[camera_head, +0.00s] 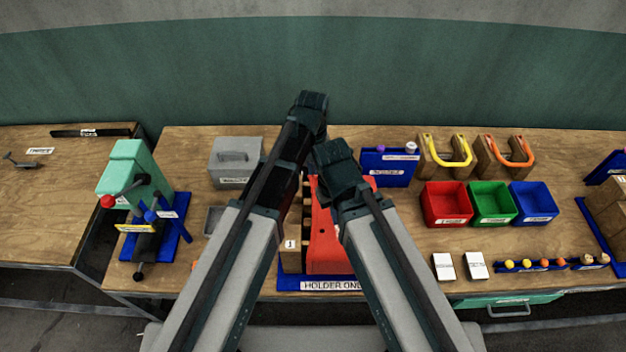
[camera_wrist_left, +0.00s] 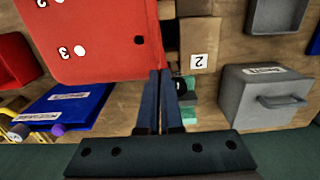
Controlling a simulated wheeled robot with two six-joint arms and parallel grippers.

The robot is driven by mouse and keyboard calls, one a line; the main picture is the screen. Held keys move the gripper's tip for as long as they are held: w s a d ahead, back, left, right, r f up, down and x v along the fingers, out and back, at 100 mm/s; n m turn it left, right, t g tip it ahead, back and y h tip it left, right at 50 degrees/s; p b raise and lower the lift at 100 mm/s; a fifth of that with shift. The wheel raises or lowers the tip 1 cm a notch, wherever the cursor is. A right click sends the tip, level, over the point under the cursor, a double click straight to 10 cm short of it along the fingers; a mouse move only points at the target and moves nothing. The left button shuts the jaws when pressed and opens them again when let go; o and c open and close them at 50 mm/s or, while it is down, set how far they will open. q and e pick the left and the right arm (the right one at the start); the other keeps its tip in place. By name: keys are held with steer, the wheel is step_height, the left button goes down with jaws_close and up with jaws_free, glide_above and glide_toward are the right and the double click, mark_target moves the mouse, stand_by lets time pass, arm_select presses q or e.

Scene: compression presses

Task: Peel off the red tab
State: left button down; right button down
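A red panel (camera_head: 323,240) stands on a blue base labelled "HOLDER ONLY" (camera_head: 290,284), mostly behind my two arms. In the left wrist view, the red panel (camera_wrist_left: 105,40) fills the upper left, with white number marks. I cannot make out a separate red tab. My left gripper (camera_wrist_left: 162,74) has its fingers close together beside the panel's edge, with only a thin gap and nothing visible between them. It is raised over the holder in the head view (camera_head: 312,98). My right gripper (camera_head: 335,158) is just right of it; its fingertips are hidden.
A grey box (camera_head: 234,160) and the green press (camera_head: 128,170) stand left. Red (camera_head: 446,203), green (camera_head: 492,203) and blue (camera_head: 535,203) bins stand right, with a blue rack (camera_head: 388,168) behind the panel.

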arm_select(q)
steer(key=shift+r+p, duration=2.1)
steer(key=shift+r, duration=0.3)
